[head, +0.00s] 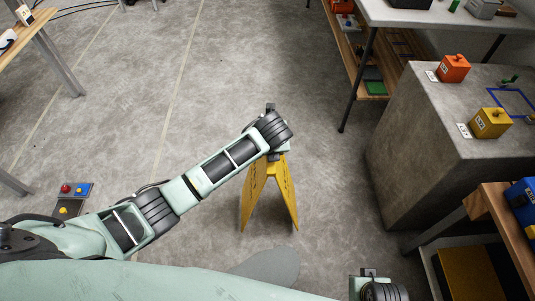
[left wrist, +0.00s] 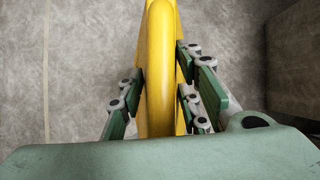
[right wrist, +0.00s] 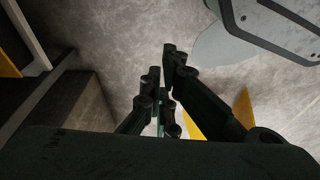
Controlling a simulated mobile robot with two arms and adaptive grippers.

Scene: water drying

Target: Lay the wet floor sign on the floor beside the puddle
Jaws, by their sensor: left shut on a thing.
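The yellow wet floor sign (head: 254,194) is upright with its two legs spread, hanging below my left wrist in the head view. I cannot tell whether its feet touch the floor. My left gripper (left wrist: 160,95) is shut on the top of the sign (left wrist: 158,60). The puddle (head: 272,264) is a smooth grey patch just in front of the sign, partly hidden by my body. It also shows in the right wrist view (right wrist: 215,46), near a sign leg (right wrist: 243,106). My right gripper (right wrist: 159,62) has its fingertips close together; whether it is shut is unclear.
A concrete block (head: 415,150) with an orange box (head: 454,69) and a yellow box (head: 491,123) stands at the right. A wooden bench (head: 480,205) is at the lower right. A button panel (head: 72,200) is at the left. The floor beyond the sign is clear.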

